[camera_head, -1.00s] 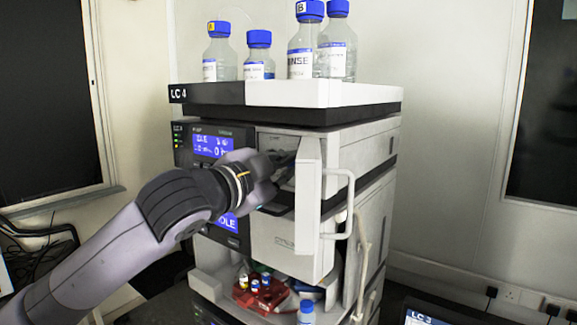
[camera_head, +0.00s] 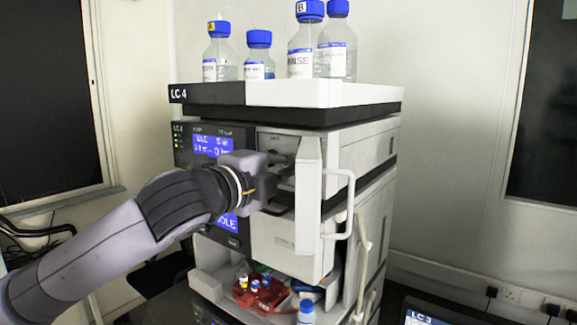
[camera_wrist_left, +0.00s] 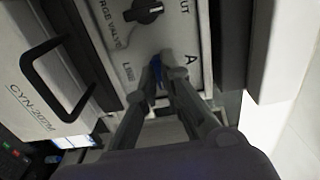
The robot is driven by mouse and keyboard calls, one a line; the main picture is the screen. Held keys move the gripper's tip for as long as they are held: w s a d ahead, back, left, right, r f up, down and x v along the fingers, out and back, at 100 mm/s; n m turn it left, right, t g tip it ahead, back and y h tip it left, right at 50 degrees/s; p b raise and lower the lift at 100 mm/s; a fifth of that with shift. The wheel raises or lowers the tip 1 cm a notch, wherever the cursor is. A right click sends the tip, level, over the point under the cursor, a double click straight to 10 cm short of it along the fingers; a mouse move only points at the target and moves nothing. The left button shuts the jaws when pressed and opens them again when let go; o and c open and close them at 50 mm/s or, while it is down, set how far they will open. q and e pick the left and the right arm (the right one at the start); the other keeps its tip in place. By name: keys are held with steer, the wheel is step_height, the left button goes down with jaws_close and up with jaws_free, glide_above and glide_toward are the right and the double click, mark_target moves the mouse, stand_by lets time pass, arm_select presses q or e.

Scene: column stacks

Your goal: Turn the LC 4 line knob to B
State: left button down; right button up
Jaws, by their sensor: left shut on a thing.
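The LC 4 stack (camera_head: 180,94) stands in the middle of the head view. My left gripper (camera_head: 278,172) reaches into its open upper bay, with the fingertips hard to make out there. In the left wrist view, my left gripper (camera_wrist_left: 161,66) is shut on the line knob (camera_wrist_left: 158,74) on the grey panel (camera_wrist_left: 150,48). Only a blue bit of that knob shows between the fingers. The letter A is printed beside it, and a label starting with L is on the other side. The fingers hide the knob's pointer and any B mark. My right gripper is not in view.
A black purge valve knob (camera_wrist_left: 146,11) is on the same panel. The white door (camera_head: 309,190) with its handle (camera_head: 342,205) stands close to the right of my gripper. Blue-capped bottles (camera_head: 304,45) stand on top. A red vial rack (camera_head: 262,294) is below.

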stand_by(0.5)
arm_select(q)
steer(key=c, duration=2)
jaws_free()
steer(key=shift+s, duration=0.15)
steer(key=v, duration=1.1)
steer(key=shift+s+a, duration=0.2)
steer(key=shift+s, duration=0.1)
steer(key=shift+f, duration=0.1)
